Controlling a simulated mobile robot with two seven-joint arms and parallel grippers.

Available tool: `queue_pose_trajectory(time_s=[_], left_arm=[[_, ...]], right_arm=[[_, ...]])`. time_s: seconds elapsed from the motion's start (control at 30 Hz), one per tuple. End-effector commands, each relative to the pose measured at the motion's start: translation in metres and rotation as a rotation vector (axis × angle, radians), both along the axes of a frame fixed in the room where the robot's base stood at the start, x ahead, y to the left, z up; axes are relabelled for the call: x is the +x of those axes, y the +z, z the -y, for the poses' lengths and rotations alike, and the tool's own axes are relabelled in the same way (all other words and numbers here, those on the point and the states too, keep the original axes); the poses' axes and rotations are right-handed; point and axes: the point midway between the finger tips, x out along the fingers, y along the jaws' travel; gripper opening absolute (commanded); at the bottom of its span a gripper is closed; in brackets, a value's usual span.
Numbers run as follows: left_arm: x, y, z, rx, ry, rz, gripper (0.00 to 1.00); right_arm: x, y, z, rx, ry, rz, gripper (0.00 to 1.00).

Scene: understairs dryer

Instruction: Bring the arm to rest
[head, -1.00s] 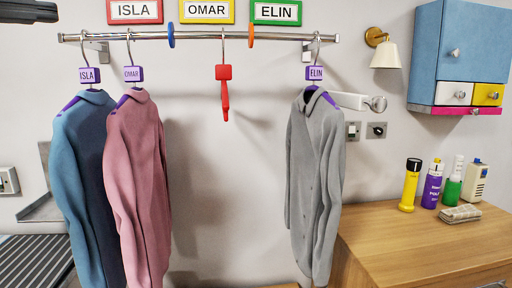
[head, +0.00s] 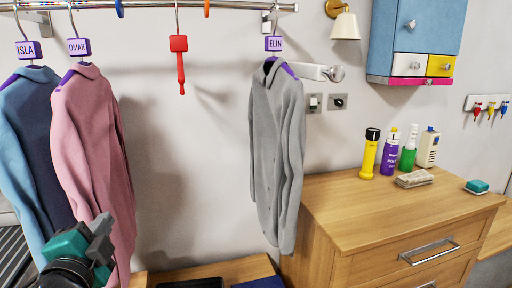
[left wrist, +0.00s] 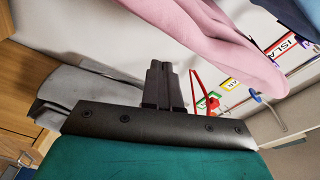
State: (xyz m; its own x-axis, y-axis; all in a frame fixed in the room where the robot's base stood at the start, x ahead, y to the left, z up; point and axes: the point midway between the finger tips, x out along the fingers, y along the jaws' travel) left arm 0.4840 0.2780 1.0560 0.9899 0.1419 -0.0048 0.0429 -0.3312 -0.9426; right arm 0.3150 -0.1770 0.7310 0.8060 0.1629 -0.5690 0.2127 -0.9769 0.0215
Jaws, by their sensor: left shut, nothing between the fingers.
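My left gripper (head: 98,250) shows at the lower left of the head view, in front of the lower part of the pink garment (head: 92,160). In the left wrist view its fingers (left wrist: 163,85) are together with nothing between them. The pink garment also fills the top of the left wrist view (left wrist: 205,30). The blue garment (head: 35,130) hangs to its left and the grey garment (head: 278,150) hangs to the right, apart from the gripper. My right gripper is not in either view.
A rail (head: 225,9) carries the hangers, with a red hanger (head: 179,62) holding no garment. A wooden dresser (head: 400,215) stands at the right with several bottles on it. A wall cabinet (head: 413,40) hangs above.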

Motion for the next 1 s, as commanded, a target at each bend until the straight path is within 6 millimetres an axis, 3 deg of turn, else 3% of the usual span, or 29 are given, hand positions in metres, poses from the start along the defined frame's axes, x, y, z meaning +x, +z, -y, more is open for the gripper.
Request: queue_pose_trajectory(time_s=[0.03, 0.1, 0.2, 0.3, 0.5, 0.67, 0.7, 1.0], left_arm=[[-0.016, -0.038, 0.003, -0.134, 0.033, -0.117, 0.00], [-0.042, -0.084, 0.007, -0.308, 0.094, -0.274, 0.00], [-0.083, -0.138, 0.017, -0.514, 0.185, -0.476, 0.00], [-0.122, -0.174, 0.029, -0.661, 0.269, -0.635, 0.00], [-0.190, -0.216, 0.052, -0.867, 0.417, -0.882, 0.00], [-0.241, -0.234, 0.071, -0.990, 0.529, -1.052, 0.00], [-0.248, -0.238, 0.074, -1.009, 0.546, -1.076, 0.00], [-0.209, -0.268, 0.081, -1.041, 0.414, -0.929, 0.00]], right_arm=[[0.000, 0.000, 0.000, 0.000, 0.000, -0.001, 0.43], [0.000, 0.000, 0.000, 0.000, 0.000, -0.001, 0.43], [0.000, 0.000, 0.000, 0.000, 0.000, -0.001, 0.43], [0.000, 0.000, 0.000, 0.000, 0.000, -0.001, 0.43], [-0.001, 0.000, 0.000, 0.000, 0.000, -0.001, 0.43], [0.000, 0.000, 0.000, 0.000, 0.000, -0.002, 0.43], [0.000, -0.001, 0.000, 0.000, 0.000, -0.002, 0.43], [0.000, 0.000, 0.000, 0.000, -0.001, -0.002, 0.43]])
